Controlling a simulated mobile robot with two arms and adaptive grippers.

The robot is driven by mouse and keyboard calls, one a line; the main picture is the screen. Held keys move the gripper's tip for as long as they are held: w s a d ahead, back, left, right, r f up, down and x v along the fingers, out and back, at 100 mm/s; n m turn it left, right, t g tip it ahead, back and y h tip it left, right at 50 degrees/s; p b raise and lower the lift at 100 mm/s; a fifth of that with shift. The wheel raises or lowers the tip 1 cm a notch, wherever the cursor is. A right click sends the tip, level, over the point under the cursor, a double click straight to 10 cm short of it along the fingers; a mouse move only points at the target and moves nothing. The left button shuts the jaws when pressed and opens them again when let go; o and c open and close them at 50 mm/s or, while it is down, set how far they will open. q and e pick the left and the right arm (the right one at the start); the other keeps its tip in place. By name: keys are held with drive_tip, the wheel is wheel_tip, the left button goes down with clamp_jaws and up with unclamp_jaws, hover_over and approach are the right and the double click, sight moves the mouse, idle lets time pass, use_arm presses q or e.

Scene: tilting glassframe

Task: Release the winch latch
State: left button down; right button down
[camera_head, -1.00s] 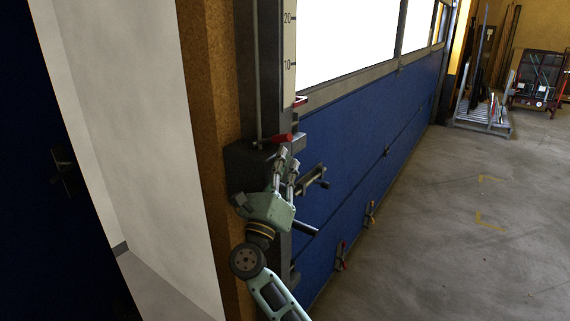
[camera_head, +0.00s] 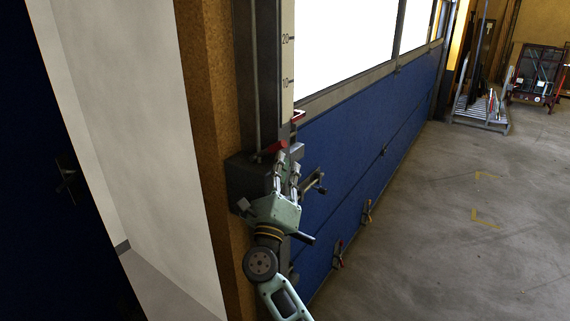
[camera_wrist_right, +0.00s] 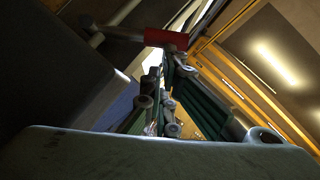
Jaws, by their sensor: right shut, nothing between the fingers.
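The winch latch, as far as I can tell, is the lever with the red grip (camera_head: 275,147) on top of the dark winch box (camera_head: 244,178), beside the vertical post. My right gripper (camera_head: 287,157) is just below and beside the red grip. It is shut with nothing held. In the right wrist view the red grip (camera_wrist_right: 166,39) lies just beyond the fingertips (camera_wrist_right: 165,60); I cannot tell whether they touch it. My left gripper is not in view.
A crank handle (camera_head: 313,182) sticks out right of my gripper. Open concrete floor (camera_head: 430,220) lies to the right. A wheeled rack (camera_head: 537,75) stands far back.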

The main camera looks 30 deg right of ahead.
drive_tip(key=shift+w+a+r+p, duration=0.1)
drive_tip(key=shift+w+r+p, duration=0.15)
drive_tip(key=shift+r, duration=0.75)
drive_tip(key=shift+w+a+r+p, duration=0.1)
drive_tip(key=shift+w+r+p, duration=0.1)
drive_tip(key=shift+r, duration=0.8)
drive_tip(key=v, duration=1.2)
